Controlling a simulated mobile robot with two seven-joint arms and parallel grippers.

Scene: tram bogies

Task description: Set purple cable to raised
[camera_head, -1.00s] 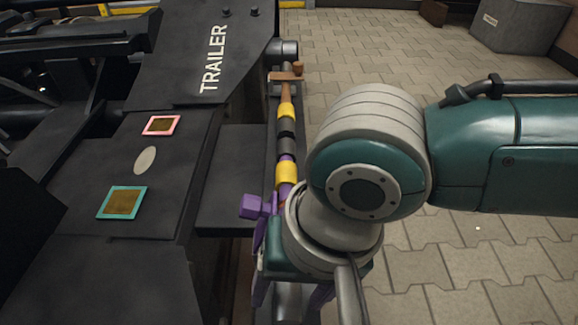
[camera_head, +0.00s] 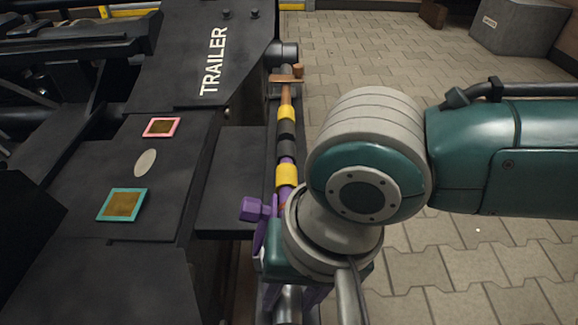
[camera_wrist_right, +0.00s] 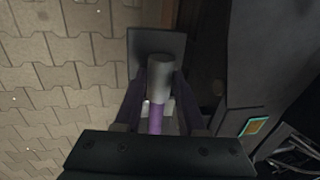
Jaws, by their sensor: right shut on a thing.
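The purple cable (camera_head: 287,176), with yellow and black bands and a copper-coloured far end, lies along the right side of the dark bogie in the head view. My right gripper (camera_head: 290,302) is at its near end, partly hidden under my wrist. In the right wrist view, the fingers of my right gripper (camera_wrist_right: 161,88) stand on both sides of a grey cylinder with a purple length (camera_wrist_right: 157,118) below it, shut on this cable end. A purple block-like part (camera_head: 255,208) sticks out left of my wrist. My left gripper is not in view.
The bogie frame marked TRAILER (camera_head: 214,60) fills the left, with a pink-edged plate (camera_head: 161,127) and a teal-edged plate (camera_head: 121,204) on it. A copper-coloured bracket (camera_head: 287,77) is at the cable's far end. Open paving (camera_head: 400,60) lies right, with a grey box (camera_head: 518,27) at the back.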

